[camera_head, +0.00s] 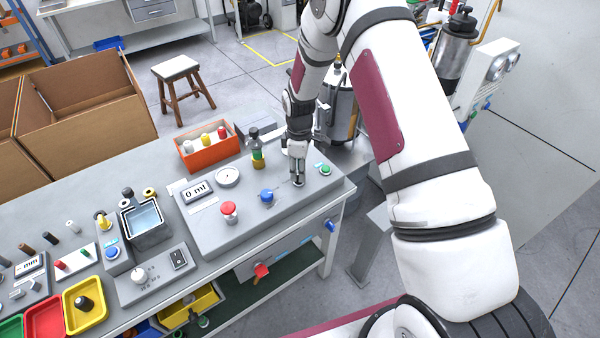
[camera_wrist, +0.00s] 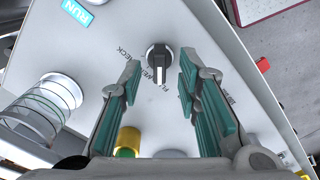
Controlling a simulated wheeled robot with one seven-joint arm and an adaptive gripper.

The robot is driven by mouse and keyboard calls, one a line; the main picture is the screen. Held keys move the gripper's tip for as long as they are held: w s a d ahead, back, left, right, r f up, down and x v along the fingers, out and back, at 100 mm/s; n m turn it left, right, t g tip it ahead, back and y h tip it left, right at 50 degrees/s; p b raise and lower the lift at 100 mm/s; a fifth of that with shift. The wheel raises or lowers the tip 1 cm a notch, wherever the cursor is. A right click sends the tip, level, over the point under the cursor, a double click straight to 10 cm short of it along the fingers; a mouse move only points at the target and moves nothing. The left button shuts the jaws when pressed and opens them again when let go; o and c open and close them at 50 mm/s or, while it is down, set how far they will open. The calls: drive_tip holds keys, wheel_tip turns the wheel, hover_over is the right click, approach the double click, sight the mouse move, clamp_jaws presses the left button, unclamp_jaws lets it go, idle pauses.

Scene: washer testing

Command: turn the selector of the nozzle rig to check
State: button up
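The nozzle rig (camera_head: 240,217) is a grey panel box on the bench, with a "0 ml" display (camera_head: 196,191). Its selector (camera_wrist: 158,58) is a small black knob with a white pointer line. In the wrist view the pointer faces toward the bottom of the picture. Small lettering beside the knob includes "CHECK" (camera_wrist: 121,61), up and left of the pointer's tip; the other words are too small to read surely. My gripper (camera_head: 298,180) points down at the rig's right part. In the wrist view my gripper (camera_wrist: 158,82) is open, its teal-padded fingers apart on either side of the knob, nothing between them.
On the rig are a red button (camera_head: 229,210), a blue knob (camera_head: 267,196), a round gauge (camera_head: 228,176), a green button (camera_head: 325,170) and a green-and-yellow dark-topped nozzle (camera_head: 257,155). An orange box (camera_head: 208,151) stands behind. A metal tank (camera_head: 338,110) is close behind my gripper.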

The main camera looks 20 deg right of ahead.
drive_tip(key=shift+f, duration=0.95)
clamp_jaws()
